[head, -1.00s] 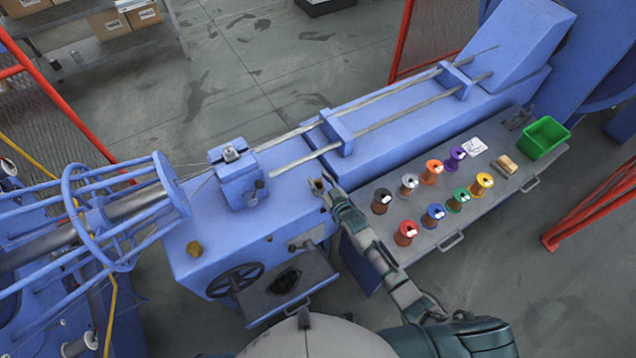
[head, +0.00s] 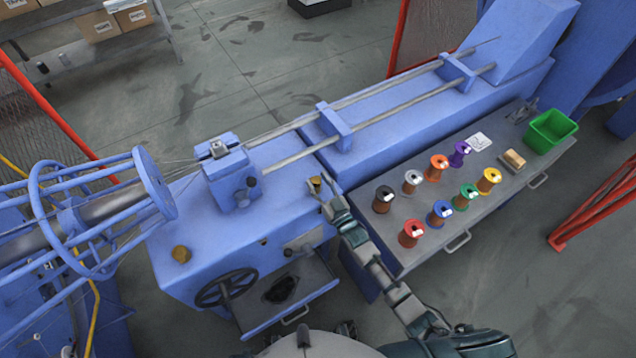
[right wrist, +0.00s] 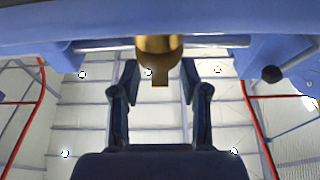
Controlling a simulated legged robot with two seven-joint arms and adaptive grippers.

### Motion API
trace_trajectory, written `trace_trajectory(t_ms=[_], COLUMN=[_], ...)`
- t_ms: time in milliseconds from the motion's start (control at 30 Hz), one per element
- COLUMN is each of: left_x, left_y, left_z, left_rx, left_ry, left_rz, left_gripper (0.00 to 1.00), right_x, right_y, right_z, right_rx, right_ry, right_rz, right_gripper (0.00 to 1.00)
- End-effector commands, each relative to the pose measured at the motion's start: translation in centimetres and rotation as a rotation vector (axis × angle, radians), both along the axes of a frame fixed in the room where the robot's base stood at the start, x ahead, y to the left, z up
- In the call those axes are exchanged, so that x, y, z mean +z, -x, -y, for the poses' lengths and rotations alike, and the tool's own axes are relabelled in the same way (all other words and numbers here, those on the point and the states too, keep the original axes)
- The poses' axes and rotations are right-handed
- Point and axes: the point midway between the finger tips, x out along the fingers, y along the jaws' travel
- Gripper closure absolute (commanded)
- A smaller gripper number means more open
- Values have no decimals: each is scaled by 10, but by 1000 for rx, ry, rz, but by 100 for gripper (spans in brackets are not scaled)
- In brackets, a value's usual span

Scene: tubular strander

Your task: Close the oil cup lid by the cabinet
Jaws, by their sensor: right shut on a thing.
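A small brass oil cup (head: 315,184) stands on the blue machine's top edge, at the end nearest the spool cabinet (head: 408,262). My right gripper (head: 327,196) is right at this cup. In the right wrist view, the brass cup (right wrist: 158,47) and its narrow lower tab show between the two dark fingertips of my right gripper (right wrist: 159,80). The gripper is shut on the cup's lid part, though the exact contact is hard to see. How far the lid is open cannot be told. My left gripper is not in view.
A second brass cup (head: 181,254) sits on the machine's left part, above a handwheel (head: 226,287). Several coloured wire spools and a green bin (head: 550,131) stand on the cabinet. Two long rods (head: 385,120) run along the machine behind my right gripper.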

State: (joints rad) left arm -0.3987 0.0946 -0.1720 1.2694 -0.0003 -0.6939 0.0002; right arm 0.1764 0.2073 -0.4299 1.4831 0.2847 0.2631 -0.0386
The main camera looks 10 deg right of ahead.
Motion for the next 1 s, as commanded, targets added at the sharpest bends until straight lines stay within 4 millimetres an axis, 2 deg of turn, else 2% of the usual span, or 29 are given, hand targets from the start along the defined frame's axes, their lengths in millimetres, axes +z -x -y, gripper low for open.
trace_trajectory(t_ms=[33,467,500,600,867,1000], left_x=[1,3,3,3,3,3], left_y=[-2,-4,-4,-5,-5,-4], left_z=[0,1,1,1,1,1], left_rx=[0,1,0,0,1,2], left_ry=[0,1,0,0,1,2], left_rz=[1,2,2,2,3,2], left_gripper=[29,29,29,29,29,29], right_x=[-6,-6,-6,-5,-3,-4], right_y=[1,1,2,1,1,8], right_z=[0,0,0,0,0,3], right_rx=[1,1,1,0,0,0], right_ry=[3,1,1,0,-1,-1], right_rz=[-6,-4,-4,-2,2,2], right_gripper=[90,90,51,29,29,29])
